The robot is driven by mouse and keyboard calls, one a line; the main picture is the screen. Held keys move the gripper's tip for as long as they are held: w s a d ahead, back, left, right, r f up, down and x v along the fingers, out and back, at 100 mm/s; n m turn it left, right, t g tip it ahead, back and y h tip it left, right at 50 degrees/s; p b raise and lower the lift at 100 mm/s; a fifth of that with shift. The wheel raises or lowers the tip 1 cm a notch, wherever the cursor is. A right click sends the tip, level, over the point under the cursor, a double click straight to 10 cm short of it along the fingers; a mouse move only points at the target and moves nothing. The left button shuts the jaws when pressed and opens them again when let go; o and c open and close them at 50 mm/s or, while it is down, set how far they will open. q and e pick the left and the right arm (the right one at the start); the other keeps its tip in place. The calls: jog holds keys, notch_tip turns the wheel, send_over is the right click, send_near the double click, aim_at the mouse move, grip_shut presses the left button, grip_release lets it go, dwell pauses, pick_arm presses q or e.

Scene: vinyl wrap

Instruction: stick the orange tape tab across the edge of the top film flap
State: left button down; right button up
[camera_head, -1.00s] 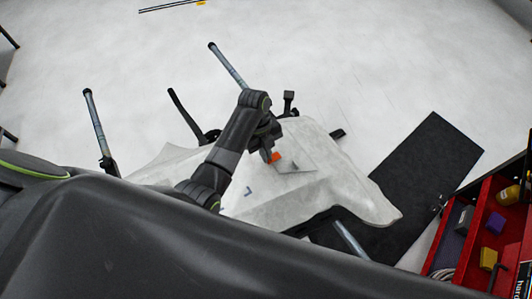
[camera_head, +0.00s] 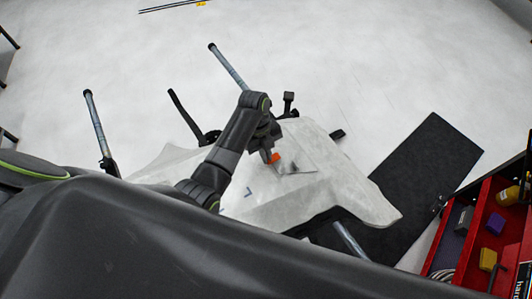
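The orange tape tab (camera_head: 275,158) shows at the tip of my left gripper (camera_head: 270,154), over the whitish film-covered panel. The gripper's fingers are small and partly hidden by its own wrist, so whether they grip the tab is unclear. A squarish film flap (camera_head: 298,160) lies just right of the tab, with a dark patch near its lower left edge. The tab appears at or close to the flap's left edge; I cannot tell whether it touches. The film-covered panel (camera_head: 330,195) spreads below and right. My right gripper is not in view.
Padded stand bars (camera_head: 96,122) rise left of and behind the panel. A dark mat (camera_head: 425,160) lies on the floor to the right. A red tool cart (camera_head: 478,215) with yellow and purple blocks stands at the right edge.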

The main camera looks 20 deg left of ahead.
pick_arm(q)
jog(key=shift+f+b, duration=0.35)
jog(key=shift+f, duration=0.45)
dwell(0.6)
jog(key=shift+f, duration=0.1)
dwell(1.2)
jog(key=c, duration=1.6)
grip_release()
jog(key=shift+o, duration=0.2)
jog(key=p+v, duration=0.7)
jog(key=v, duration=1)
jog(key=shift+r, duration=0.2)
jog(key=shift+f, duration=0.1)
